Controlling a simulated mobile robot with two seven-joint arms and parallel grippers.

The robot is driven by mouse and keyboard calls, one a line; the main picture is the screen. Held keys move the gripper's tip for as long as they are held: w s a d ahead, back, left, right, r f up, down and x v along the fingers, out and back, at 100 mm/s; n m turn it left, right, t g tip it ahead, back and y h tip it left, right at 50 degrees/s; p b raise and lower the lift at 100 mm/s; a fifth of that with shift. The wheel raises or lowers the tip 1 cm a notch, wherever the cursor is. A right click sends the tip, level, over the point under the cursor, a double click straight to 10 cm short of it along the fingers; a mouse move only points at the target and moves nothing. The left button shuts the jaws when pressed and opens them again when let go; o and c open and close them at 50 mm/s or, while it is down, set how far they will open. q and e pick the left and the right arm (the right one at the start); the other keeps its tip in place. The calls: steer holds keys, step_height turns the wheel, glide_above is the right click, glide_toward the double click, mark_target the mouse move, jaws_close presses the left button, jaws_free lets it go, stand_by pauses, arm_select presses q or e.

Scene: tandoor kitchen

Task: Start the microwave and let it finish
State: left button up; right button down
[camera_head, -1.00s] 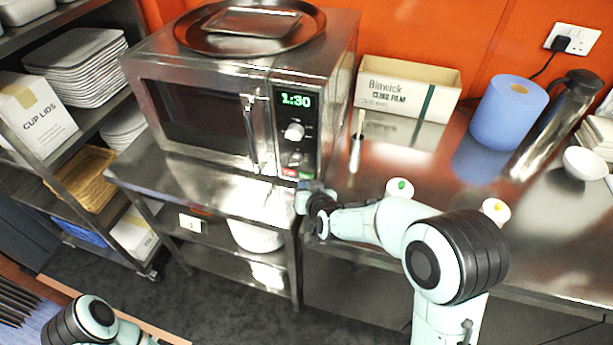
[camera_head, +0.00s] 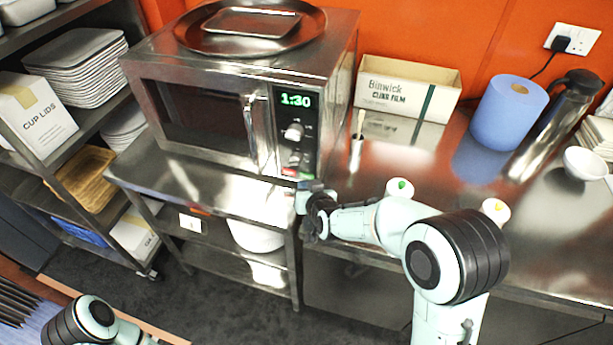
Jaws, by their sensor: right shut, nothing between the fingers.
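The steel microwave (camera_head: 240,85) stands on the steel counter with its door shut. Its green display (camera_head: 296,101) reads 1:30. Below the display are a round knob (camera_head: 293,132), a green button or light, and a red button (camera_head: 290,173) at the panel's bottom. My right gripper (camera_head: 306,188) is shut and empty, just below and in front of the panel's bottom edge. Whether its tips touch the microwave cannot be told. Part of my left arm shows at the bottom left; its gripper is out of view.
A round tray (camera_head: 195,40) with a smaller tray lies on the microwave. Right of it on the counter are a cling film box (camera_head: 385,95), a blue roll (camera_head: 500,125), a steel flask (camera_head: 545,120) and a white bowl (camera_head: 583,165). A shelf rack stands at the left.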

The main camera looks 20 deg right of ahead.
steer(key=shift+w, duration=0.1)
stand_by(0.3)
steer(key=shift+w+d, duration=0.25)
